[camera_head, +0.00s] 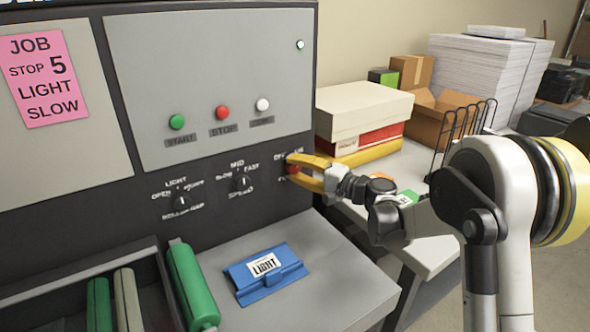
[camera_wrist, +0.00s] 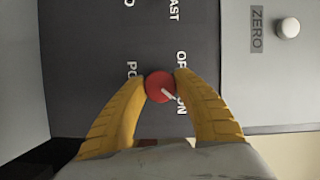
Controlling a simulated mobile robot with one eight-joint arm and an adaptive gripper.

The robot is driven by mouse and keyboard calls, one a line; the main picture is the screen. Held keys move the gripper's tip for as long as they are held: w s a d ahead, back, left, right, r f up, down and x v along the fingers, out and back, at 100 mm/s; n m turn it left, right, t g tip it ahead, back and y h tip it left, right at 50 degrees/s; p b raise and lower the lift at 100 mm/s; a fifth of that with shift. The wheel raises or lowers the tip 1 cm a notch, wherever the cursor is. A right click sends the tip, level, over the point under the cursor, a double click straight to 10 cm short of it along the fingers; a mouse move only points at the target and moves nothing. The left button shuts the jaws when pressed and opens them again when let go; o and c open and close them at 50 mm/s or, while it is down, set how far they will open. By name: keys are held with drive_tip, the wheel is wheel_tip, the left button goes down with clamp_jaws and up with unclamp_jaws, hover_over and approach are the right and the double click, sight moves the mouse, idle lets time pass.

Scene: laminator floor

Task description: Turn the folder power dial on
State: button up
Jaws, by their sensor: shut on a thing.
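The folder power dial is a round red knob with a white pointer mark, and it shows in the wrist view (camera_wrist: 160,87) between OFF and ON lettering. The pointer is angled toward the ON lettering in that view. My gripper (camera_head: 290,163) has yellow fingers that reach the dial on the dark panel from the right. In the wrist view the fingertips (camera_wrist: 160,82) are closed on both sides of the knob. In the head view the fingers hide most of the dial and part of its label.
Two black dials, roller gap (camera_head: 181,201) and speed (camera_head: 242,181), sit left of my gripper. Green (camera_head: 176,121), red (camera_head: 222,112) and white (camera_head: 262,104) buttons are above. A blue holder labelled LIGHT (camera_head: 265,272) lies on the shelf below. Boxes (camera_head: 362,110) stand right, behind my arm.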

idle(0.3)
drive_tip(key=o, duration=1.2)
drive_tip(key=shift+a, duration=0.15)
drive_tip(key=shift+c, duration=0.2)
drive_tip(key=v, duration=1.2)
drive_tip(key=shift+r, duration=0.1)
